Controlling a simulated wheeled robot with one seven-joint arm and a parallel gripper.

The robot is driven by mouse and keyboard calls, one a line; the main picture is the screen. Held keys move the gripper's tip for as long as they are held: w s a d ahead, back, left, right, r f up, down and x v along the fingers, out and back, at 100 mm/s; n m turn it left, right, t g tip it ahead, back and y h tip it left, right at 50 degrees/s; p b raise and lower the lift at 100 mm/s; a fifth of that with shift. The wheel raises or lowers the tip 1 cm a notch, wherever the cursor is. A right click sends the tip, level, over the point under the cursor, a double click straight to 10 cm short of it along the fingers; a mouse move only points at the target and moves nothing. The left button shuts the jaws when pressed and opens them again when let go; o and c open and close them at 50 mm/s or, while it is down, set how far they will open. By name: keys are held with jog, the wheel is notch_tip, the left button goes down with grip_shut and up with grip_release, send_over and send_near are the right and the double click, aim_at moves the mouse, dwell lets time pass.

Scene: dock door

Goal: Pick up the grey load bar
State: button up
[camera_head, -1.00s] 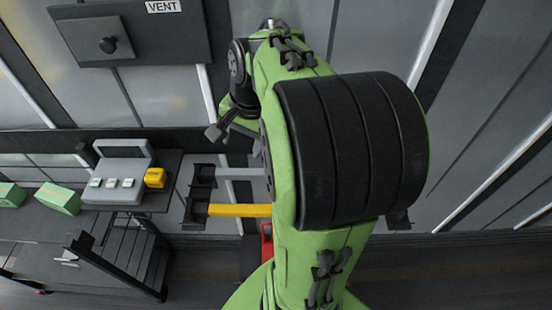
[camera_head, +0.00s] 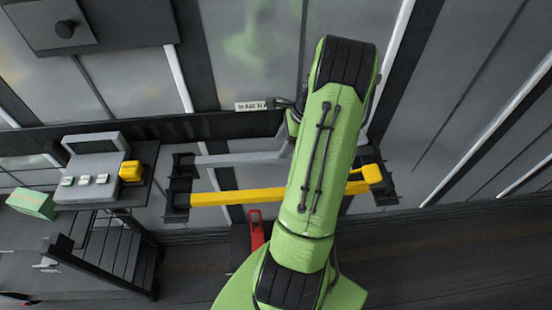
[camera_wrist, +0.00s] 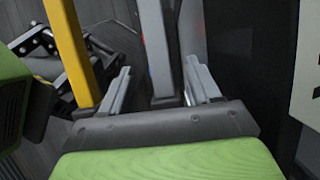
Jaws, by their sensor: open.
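The grey load bar (camera_head: 240,159) lies level across the dark rack, above the yellow bar (camera_head: 240,197) in the head view. Its left end sits in the left bracket (camera_head: 180,185); its right part is hidden behind my arm. In the wrist view the grey bar (camera_wrist: 155,45) runs away from the camera between the two fingers of my gripper (camera_wrist: 159,68). The gripper is open, with a gap to the bar visible on both sides. The yellow bar (camera_wrist: 70,50) passes outside the left finger.
The right bracket (camera_head: 377,175) stands just right of my arm. A bench with a grey console (camera_head: 93,170) and a yellow block (camera_head: 131,171) is at left. A red object (camera_head: 256,228) stands below the bars. A dark box (camera_head: 95,25) juts from the wall at upper left.

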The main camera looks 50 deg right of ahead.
aim_at(267, 158)
jog(key=x, duration=0.5)
jog(key=shift+f+b, duration=0.3)
jog(key=shift+f, duration=0.1)
jog(key=shift+r, duration=0.1)
grip_shut()
